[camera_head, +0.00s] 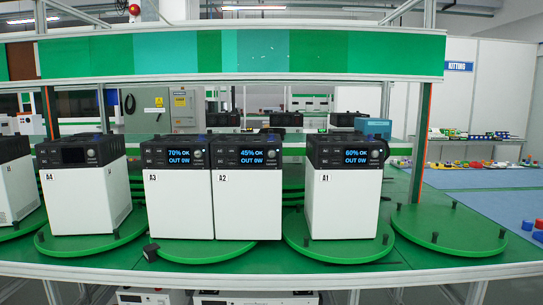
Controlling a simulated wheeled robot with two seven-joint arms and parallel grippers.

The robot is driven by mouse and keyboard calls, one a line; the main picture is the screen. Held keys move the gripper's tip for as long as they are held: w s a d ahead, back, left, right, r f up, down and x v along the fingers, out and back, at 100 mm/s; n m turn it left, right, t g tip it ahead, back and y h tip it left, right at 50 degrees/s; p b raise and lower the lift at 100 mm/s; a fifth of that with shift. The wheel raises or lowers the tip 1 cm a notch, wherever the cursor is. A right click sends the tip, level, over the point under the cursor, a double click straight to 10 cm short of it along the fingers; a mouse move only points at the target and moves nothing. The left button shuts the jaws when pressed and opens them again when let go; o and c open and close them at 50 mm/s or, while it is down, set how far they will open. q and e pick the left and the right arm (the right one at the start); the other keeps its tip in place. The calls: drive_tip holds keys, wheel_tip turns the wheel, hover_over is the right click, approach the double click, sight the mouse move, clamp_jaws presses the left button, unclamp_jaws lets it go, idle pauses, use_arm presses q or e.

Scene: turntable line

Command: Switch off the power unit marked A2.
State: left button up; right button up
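The power unit marked A2 (248,205) is a white box with a black top panel. It stands upright on a green turntable, side by side with the unit marked A3 (178,205). The lit screen of A2 (260,157) reads 45% OK, OUT 0W. A round control (271,153) shows at the right of its panel. The screen of A3 reads 70% OK, OUT 0W. Neither of my grippers is in view.
Unit A1 (341,205), screen lit at 60% OK, stands on a turntable to the right. Unit A4 (85,200), screen dark, stands to the left. The rightmost front turntable (450,232) is empty. A green overhead beam (240,52) spans the line.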

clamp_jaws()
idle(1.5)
